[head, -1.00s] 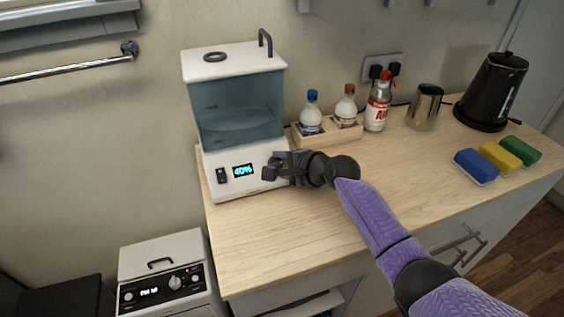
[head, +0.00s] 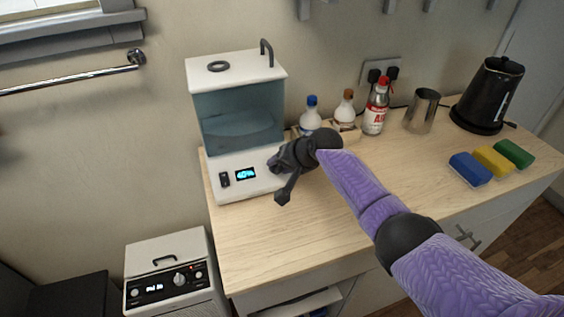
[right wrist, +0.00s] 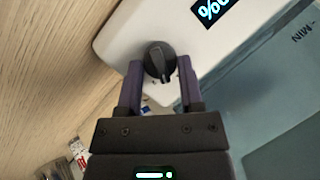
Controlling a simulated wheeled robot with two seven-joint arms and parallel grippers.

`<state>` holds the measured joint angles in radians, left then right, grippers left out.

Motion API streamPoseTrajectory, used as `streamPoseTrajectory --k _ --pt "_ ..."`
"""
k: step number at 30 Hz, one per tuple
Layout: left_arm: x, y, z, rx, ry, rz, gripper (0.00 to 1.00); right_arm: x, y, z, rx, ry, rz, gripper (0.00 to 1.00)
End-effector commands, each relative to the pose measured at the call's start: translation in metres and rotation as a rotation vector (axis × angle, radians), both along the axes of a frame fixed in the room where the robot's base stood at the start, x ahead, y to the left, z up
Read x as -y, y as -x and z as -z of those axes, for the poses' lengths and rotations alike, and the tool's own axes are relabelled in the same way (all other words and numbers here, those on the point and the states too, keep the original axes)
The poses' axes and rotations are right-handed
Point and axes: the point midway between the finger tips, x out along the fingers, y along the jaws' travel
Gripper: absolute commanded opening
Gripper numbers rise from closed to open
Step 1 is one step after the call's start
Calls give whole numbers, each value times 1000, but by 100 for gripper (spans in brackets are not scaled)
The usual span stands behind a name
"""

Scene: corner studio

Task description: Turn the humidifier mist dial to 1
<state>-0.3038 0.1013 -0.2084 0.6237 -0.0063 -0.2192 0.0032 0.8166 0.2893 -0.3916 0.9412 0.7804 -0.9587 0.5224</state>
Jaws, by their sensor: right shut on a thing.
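The humidifier (head: 238,125) stands at the left end of the counter, with a white base and a clear bluish tank. Its lit display (head: 245,174) appears to read 40%, and a dark switch sits left of it. The black mist dial (right wrist: 160,60) is on the front panel, seen in the right wrist view between my purple fingers; my gripper hides it in the head view. My right gripper (head: 278,167) is shut on the dial. The dial's markings are mostly hidden, so I cannot read its setting. My left gripper is not in view.
A wooden tray (head: 347,136) with bottles (head: 311,116) stands just right of the humidifier. A red-capped bottle (head: 375,108), metal cup (head: 422,110), black kettle (head: 487,95) and coloured sponges (head: 470,169) stand farther right. The counter front (head: 255,230) is clear.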

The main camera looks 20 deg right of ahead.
Motion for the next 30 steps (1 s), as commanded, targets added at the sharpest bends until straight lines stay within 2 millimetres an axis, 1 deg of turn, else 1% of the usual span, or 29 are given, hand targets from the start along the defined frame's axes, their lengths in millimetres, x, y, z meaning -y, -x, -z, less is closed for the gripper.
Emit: streamPoseTrajectory --k 9,15,21,30 --pt "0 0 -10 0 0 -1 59 -2 -1 -2 6 208 -154 0" --pt "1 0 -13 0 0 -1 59 -3 -1 -2 9 301 -222 0" --pt "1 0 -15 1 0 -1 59 -4 -1 -1 10 358 -263 0" --pt "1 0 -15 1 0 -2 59 -4 -1 -1 11 386 -284 0"
